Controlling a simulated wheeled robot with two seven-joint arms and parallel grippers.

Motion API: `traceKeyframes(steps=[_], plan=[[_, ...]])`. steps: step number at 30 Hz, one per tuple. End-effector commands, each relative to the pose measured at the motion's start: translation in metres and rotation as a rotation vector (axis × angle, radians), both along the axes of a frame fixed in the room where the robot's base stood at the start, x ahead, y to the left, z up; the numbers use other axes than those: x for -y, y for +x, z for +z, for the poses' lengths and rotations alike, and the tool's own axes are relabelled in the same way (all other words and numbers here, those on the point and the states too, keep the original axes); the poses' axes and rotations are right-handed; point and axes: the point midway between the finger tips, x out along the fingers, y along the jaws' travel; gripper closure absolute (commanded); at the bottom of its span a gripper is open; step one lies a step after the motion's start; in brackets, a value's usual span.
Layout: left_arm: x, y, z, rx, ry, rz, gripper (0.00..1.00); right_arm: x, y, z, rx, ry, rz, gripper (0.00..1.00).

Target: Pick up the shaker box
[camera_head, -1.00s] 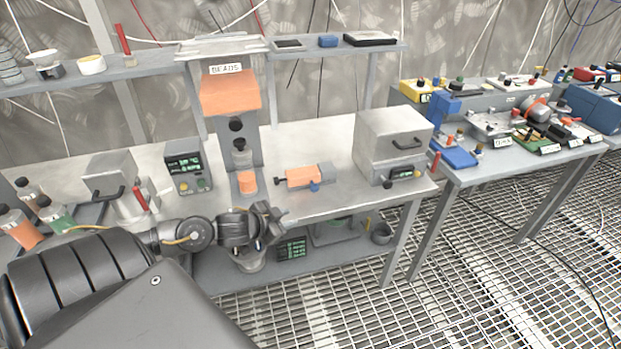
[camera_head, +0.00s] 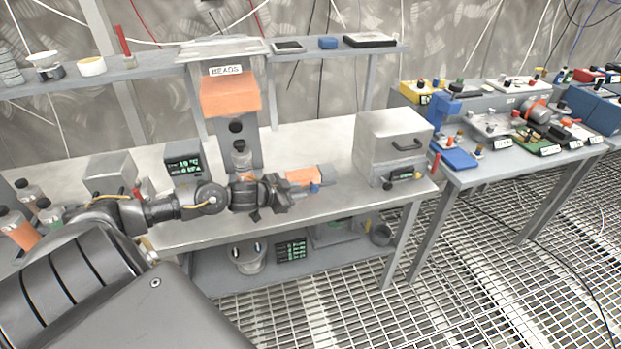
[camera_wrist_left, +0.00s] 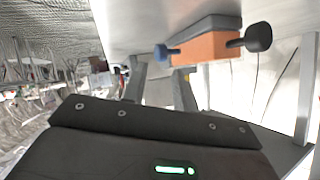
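The shaker box (camera_head: 303,175), which I take to be the small orange and grey box, lies on the grey workbench (camera_head: 325,207) right of the orange dispenser. It has a blue knob at its front; its left end is hidden behind my gripper. In the left wrist view the box (camera_wrist_left: 208,47) shows a blue knob on one side and a dark knob on the other. My left gripper (camera_head: 287,193) is just in front and left of the box, apart from it. My right gripper is out of view.
The orange dispenser labelled BEADS (camera_head: 230,97) stands behind my gripper. A grey oven-like box (camera_head: 385,140) stands to the right, and a display unit (camera_head: 184,162) to the left. A shelf (camera_head: 130,72) runs above.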

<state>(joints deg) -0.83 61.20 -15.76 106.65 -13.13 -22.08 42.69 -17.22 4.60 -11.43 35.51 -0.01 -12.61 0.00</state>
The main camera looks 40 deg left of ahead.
Motion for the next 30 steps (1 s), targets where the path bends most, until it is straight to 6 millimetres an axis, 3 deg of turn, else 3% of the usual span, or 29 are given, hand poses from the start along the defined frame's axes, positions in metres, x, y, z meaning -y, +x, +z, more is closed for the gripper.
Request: traceKeyframes(steps=[8,19,28,30], plan=[[0.002,0.007,-0.003,-0.001,-0.001,0.0,0.72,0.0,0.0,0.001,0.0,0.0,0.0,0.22],[0.006,0.048,-0.022,0.001,-0.001,0.0,0.72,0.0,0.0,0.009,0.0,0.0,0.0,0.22],[0.007,0.052,-0.025,-0.001,0.0,-0.002,0.72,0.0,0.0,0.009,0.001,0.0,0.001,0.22],[0.007,0.052,-0.025,-0.001,-0.001,-0.002,0.81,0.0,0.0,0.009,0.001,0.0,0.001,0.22]])
